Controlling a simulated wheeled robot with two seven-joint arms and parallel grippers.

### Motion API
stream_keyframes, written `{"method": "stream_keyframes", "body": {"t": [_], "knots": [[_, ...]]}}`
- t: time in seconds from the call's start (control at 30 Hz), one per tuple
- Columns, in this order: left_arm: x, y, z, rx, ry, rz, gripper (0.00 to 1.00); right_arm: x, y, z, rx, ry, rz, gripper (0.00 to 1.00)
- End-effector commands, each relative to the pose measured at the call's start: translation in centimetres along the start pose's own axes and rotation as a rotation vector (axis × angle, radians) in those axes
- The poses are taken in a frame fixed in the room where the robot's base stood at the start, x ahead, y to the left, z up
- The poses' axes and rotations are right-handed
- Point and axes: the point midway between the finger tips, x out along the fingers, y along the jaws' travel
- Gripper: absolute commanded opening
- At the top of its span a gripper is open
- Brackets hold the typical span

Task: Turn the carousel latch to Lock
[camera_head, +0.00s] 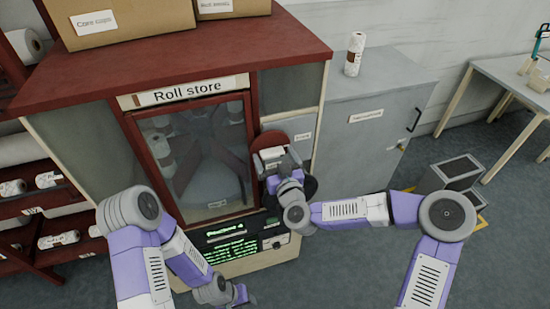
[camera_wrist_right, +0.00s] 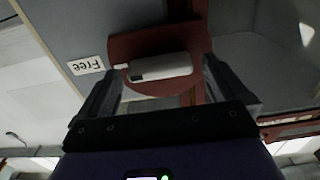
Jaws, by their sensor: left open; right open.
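The carousel latch is a white bar handle (camera_head: 271,153) on a dark red plate (camera_head: 270,139), right of the glass door of the Roll store cabinet. In the right wrist view the handle (camera_wrist_right: 160,67) lies level across the red plate (camera_wrist_right: 145,45), one end towards a label reading Free (camera_wrist_right: 87,65). My right gripper (camera_head: 275,166) is at the latch. Its open fingers stand on either side of the handle, with gaps visible; the gripper (camera_wrist_right: 160,82) is not closed on it. No Lock label is readable. My left gripper (camera_head: 240,294) is low in front of the cabinet, open and empty.
A lit green display panel (camera_head: 230,250) sits below the glass door (camera_head: 198,155). A grey cabinet (camera_head: 365,135) with a wadding roll (camera_head: 354,54) on top stands to the right. A rack of rolls (camera_head: 45,215) is at the left.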

Motion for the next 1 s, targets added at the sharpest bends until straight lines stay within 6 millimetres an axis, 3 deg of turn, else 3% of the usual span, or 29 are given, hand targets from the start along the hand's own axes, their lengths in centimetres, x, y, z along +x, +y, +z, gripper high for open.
{"method": "stream_keyframes", "body": {"t": [0.23,0.57,1.0], "knots": [[0.0,0.0,0.0,0.000,0.000,0.000,0.43,0.0,0.0,0.0,0.000,0.000,-0.001,0.97],[0.0,0.0,0.0,0.000,0.000,0.000,0.43,0.0,0.0,0.0,0.000,-0.001,-0.001,0.46],[1.8,-0.7,-0.1,0.000,0.000,0.000,0.43,0.0,0.0,0.2,0.096,0.004,-0.001,0.46]]}}
